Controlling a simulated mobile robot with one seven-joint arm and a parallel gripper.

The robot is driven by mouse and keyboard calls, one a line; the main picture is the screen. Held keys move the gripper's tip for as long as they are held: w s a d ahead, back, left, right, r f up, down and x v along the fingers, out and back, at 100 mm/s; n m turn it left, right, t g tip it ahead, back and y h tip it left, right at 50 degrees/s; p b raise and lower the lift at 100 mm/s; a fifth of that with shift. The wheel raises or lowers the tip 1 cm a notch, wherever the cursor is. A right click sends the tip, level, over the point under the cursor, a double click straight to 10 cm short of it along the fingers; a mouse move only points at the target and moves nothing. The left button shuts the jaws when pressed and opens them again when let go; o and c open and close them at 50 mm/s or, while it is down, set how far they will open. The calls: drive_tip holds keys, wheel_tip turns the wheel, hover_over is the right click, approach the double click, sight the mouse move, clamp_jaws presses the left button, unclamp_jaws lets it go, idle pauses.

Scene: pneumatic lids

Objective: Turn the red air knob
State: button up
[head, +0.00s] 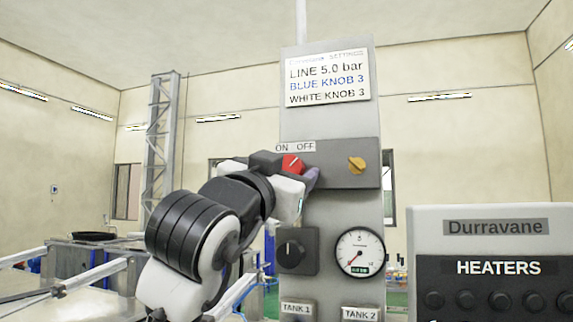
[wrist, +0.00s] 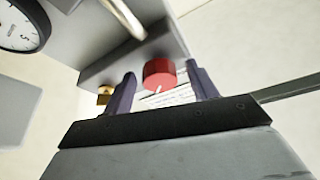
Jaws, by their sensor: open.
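The red air knob (head: 292,163) is on the grey control box, below the ON and OFF label. Its white mark appears to slant up to the right, toward OFF. My gripper (head: 306,178) is at the knob, with one dark purple finger visible and the other hidden in the head view. In the wrist view the red knob (wrist: 159,70) shows between the two spread fingers of my gripper (wrist: 160,78). The gripper is open, with a visible gap on each side of the knob. I see no contact.
An orange-yellow knob (head: 356,165) is on the same box to the right. Below are a black knob (head: 291,251) and a round gauge (head: 359,251). A settings sign (head: 327,78) hangs above. A heater panel (head: 490,262) stands at the right.

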drive_tip(key=c, duration=1)
drive_tip(key=shift+n+b, duration=0.35)
drive_tip(key=shift+n, duration=0.25)
drive_tip(key=n+y+b, duration=0.1)
drive_tip(key=n+y, duration=0.2)
drive_tip(key=n, duration=0.3)
drive_tip(key=n+y+b, duration=0.1)
drive_tip(key=n+y, duration=0.2)
drive_tip(key=n, duration=0.3)
drive_tip(key=d+n+y+b, duration=0.1)
drive_tip(key=n+y, duration=0.2)
drive_tip(key=n, duration=0.3)
drive_tip(key=shift+s+r+t+b, duration=0.15)
drive_tip(key=shift+r+t+b, duration=0.05)
drive_tip(key=shift+t+b, duration=0.15)
drive_tip(key=n, duration=0.2)
drive_tip(key=n+g+y, duration=0.1)
drive_tip(key=n, duration=0.2)
drive_tip(key=shift+r+g+p, duration=0.1)
drive_tip(key=shift+g+p, duration=0.15)
drive_tip(key=shift+p, duration=0.15)
drive_tip(key=shift+a+y, duration=0.1)
drive_tip(key=shift+y, duration=0.3)
